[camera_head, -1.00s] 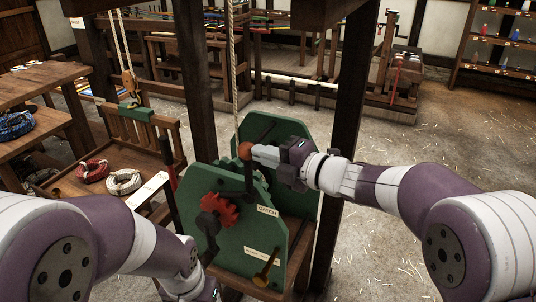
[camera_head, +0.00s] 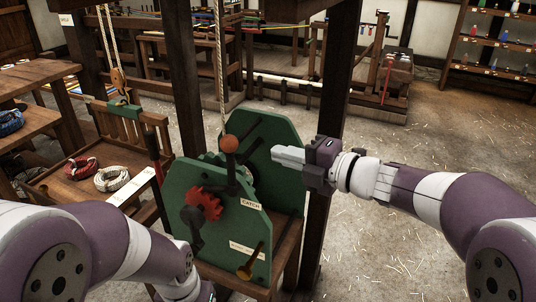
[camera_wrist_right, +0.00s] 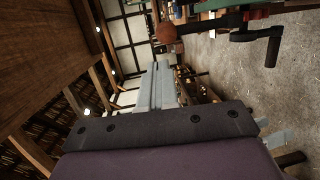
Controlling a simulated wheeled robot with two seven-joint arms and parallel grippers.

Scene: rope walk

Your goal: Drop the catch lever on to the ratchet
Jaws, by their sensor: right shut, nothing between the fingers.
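The catch lever (camera_head: 231,168) is a dark bar with a round orange-brown knob, standing nearly upright above the "CATCH" label on the green winch. Its knob also shows in the right wrist view (camera_wrist_right: 168,33). A red toothed wheel (camera_head: 205,203) sits on the winch's front plate, left of and below the lever. Toothed green edges show between the plates; I cannot tell whether the lever's lower end touches any teeth. My right gripper (camera_head: 276,155) is shut and empty, to the right of the knob and apart from it.
The green winch (camera_head: 232,240) stands on a wooden frame among dark posts. A rope (camera_head: 220,70) runs upward behind the lever. A wooden bench (camera_head: 80,190) with red and white rope coils is at the left. Open floor (camera_head: 400,240) lies to the right.

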